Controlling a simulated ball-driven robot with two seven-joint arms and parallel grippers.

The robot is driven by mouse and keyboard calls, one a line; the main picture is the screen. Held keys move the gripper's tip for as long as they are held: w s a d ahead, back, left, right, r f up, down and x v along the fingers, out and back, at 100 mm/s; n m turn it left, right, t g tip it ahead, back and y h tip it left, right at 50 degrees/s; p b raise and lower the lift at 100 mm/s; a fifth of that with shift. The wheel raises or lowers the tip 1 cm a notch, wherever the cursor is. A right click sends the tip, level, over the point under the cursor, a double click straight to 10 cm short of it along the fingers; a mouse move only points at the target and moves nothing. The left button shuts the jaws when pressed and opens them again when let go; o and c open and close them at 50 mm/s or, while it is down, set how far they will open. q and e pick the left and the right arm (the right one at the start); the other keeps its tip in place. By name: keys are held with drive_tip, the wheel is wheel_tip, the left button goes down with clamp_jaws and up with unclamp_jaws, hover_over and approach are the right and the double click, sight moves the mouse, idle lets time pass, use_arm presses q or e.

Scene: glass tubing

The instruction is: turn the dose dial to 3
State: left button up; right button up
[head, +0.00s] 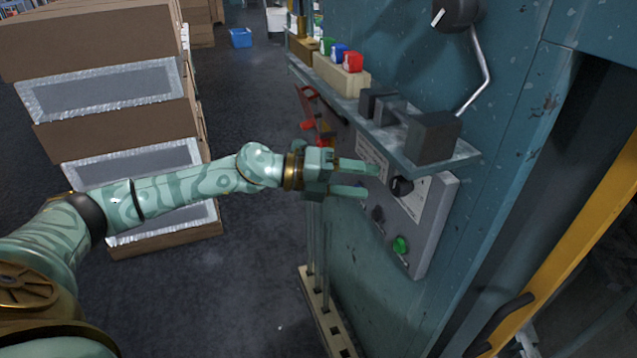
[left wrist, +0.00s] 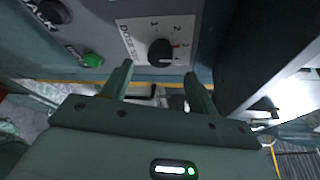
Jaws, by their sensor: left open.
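The dose dial is a round black knob (left wrist: 160,52) on a white plate printed with numbers, in the left wrist view. A small red mark shows at its right side, near the 3; its exact setting is hard to read. In the head view the dial (head: 401,187) sits on the grey control panel (head: 437,222). My left gripper (head: 370,181) is open and empty, its fingers pointing at the dial. In the left wrist view its fingertips (left wrist: 159,70) stand either side of the dial's line, seemingly short of it. My right gripper is not in view.
A green button (head: 400,245) and a dark knob (head: 378,214) sit on the same panel. A shelf (head: 385,128) with dark blocks juts out just above. A rack (head: 325,318) with upright rods stands below. Stacked boxes (head: 130,150) stand at left.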

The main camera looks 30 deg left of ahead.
use_arm(q)
drive_tip(key=b+v, duration=0.4)
drive_tip(key=v, duration=0.5)
drive_tip(key=shift+s+a, duration=0.2)
drive_tip(key=shift+a, duration=0.15)
